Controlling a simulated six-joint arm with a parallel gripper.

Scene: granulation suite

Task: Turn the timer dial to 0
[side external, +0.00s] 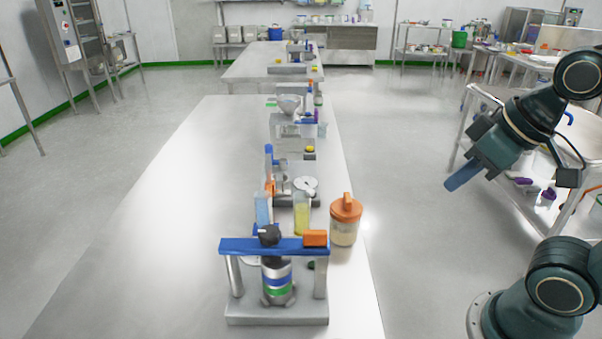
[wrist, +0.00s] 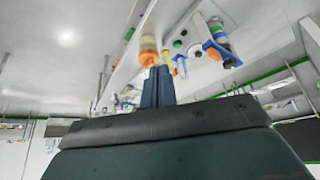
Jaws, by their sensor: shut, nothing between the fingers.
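My gripper (side external: 463,178) hangs over the aisle to the right of the bench, well apart from everything on it. Its blue fingers are together and empty, also in the wrist view (wrist: 158,87). No timer dial with readable marks shows in either view. A stand (side external: 277,310) with a blue crossbar is nearest on the bench, with a black knob (side external: 269,235) at its top and a banded bottle (side external: 277,280) under it. Behind it is a small unit with a round white disc (side external: 305,186). I cannot tell whether either one is the timer; no setting is legible.
An orange-lidded jar (side external: 345,222) stands at the bench's right edge, beside a yellow-liquid container (side external: 302,214). An orange block (side external: 315,238) sits on the crossbar. The left of the bench (side external: 150,240) is clear. A trolley (side external: 480,96) stands behind my arm.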

